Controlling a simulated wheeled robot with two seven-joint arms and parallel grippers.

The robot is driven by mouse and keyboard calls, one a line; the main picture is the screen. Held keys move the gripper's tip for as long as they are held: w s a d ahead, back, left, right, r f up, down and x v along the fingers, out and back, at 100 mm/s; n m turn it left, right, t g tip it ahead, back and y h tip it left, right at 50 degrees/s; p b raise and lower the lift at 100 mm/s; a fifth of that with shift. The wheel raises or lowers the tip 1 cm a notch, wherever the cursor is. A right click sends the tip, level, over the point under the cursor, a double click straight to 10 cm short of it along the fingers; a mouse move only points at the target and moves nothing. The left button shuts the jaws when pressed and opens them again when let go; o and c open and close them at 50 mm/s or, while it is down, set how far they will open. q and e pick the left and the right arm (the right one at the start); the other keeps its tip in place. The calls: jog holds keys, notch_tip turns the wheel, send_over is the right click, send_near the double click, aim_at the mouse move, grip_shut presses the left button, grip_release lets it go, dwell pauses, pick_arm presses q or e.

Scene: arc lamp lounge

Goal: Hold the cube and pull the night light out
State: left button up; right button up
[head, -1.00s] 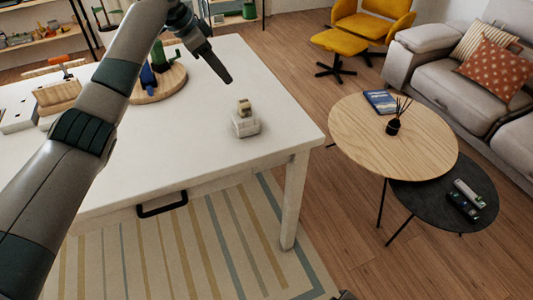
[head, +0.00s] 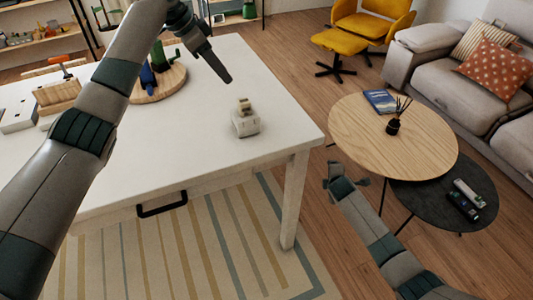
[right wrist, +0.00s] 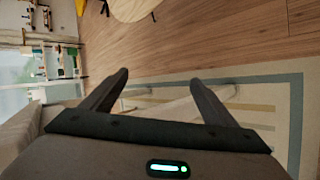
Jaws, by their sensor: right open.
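A small white cube (head: 246,124) stands on the white table near its right front corner. A small beige and brownish piece, which looks like the night light (head: 244,106), sits upright on top of the cube. My left gripper (head: 222,72) hangs above the table, behind and left of the cube, clear of it. One dark finger shows plainly; its opening is not clear. My right gripper (head: 333,172) is beyond the table's right edge, beside the wooden round table. In the right wrist view its fingers (right wrist: 163,85) are spread and empty, with floor and rug behind.
The white table (head: 200,130) is bare around the cube. A round wooden board (head: 172,80) with blue and green items stands farther back. A round wooden table (head: 380,140) and a dark side table (head: 425,215) stand at the right.

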aim_at(245, 117)
jog(key=w+a+r+n+t+h, duration=0.1)
jog(key=w+r+n+t, duration=0.2)
jog(key=r, duration=0.9)
jog(key=w+r+n, duration=0.2)
jog(key=w+r, duration=0.4)
jog(key=r, duration=0.6)
jog(key=s+a+n+t+y, duration=0.1)
jog(key=s+a+n, duration=0.1)
jog(key=a+n, duration=0.1)
jog(key=s+a+n+t+y, duration=0.1)
jog(key=s+a+n, duration=0.2)
jog(key=a, duration=0.2)
jog(key=s+a+n+t+y, duration=0.1)
jog(key=s+a+n+t, duration=0.1)
jog(key=a+n, duration=0.1)
jog(key=shift+s+a+r, duration=0.15)
jog(key=shift+a, duration=0.6)
jog(key=s+a+n+y, duration=0.2)
jog(key=s+a+n, duration=0.1)
jog(key=s+a+n+y, duration=0.2)
jog(key=s+a, duration=0.1)
jog(key=a, duration=0.1)
jog(key=s+a+n+t+y, duration=0.1)
jog(key=s+a+n, duration=0.2)
jog(key=s+a, duration=0.1)
jog(key=shift+a+n+y, duration=0.25)
jog(key=shift+n+y, duration=0.05)
jog(key=shift+y, duration=0.1)
jog(key=shift+w, duration=0.15)
